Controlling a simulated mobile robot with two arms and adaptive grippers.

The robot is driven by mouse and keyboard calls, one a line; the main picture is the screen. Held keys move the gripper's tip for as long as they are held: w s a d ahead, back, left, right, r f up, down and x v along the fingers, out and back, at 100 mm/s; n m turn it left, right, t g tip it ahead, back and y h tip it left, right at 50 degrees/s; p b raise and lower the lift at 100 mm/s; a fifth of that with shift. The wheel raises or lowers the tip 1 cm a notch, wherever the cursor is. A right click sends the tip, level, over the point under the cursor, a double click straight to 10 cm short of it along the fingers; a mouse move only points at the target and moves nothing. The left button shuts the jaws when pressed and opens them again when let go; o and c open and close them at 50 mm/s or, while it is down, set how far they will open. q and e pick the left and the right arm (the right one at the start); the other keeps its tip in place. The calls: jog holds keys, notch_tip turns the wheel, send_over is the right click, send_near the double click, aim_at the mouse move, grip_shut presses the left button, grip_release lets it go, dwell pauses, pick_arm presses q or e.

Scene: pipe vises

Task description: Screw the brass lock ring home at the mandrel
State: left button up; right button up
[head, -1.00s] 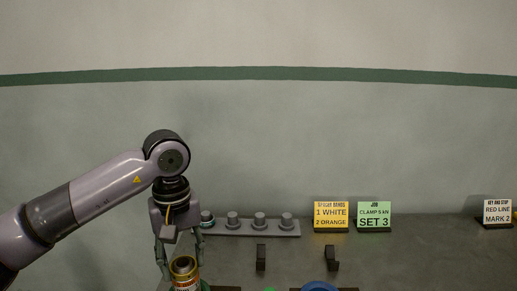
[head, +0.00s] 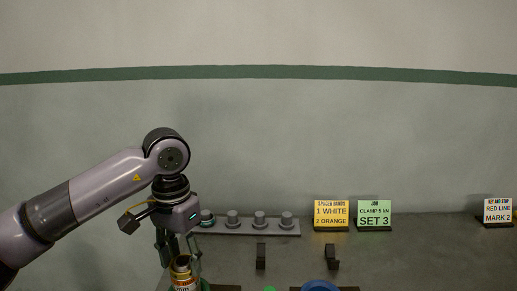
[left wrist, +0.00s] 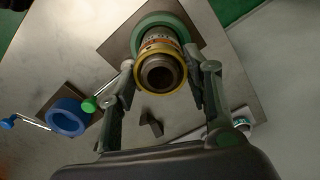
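The brass lock ring (left wrist: 160,91) sits around the end of the grey hollow mandrel (left wrist: 160,75) in the left wrist view. Behind it are a banded, lettered section and a green round base (left wrist: 193,32). In the head view the ring (head: 181,267) shows low in the picture, partly behind the fingers. My left gripper (head: 181,268) points down over it. In the left wrist view its fingertips (left wrist: 159,58) lie on opposite sides of the ring, seemingly against it. The ring's threads are hidden. My right gripper is not in view.
A blue ring-shaped vise (head: 320,286) stands to the right, with a green knob (left wrist: 89,104) near it. Two dark brackets (head: 261,257) (head: 332,257) stand on the bench. A grey rack with several knobs (head: 260,231) and signs (head: 331,214) (head: 374,214) line the back.

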pick_arm(q)
jog(key=o, duration=0.4)
jog(key=n, duration=0.6)
jog(key=shift+n, duration=0.4)
jog(key=n, duration=0.3)
jog(key=shift+n, duration=0.4)
jog(key=n, duration=1.8)
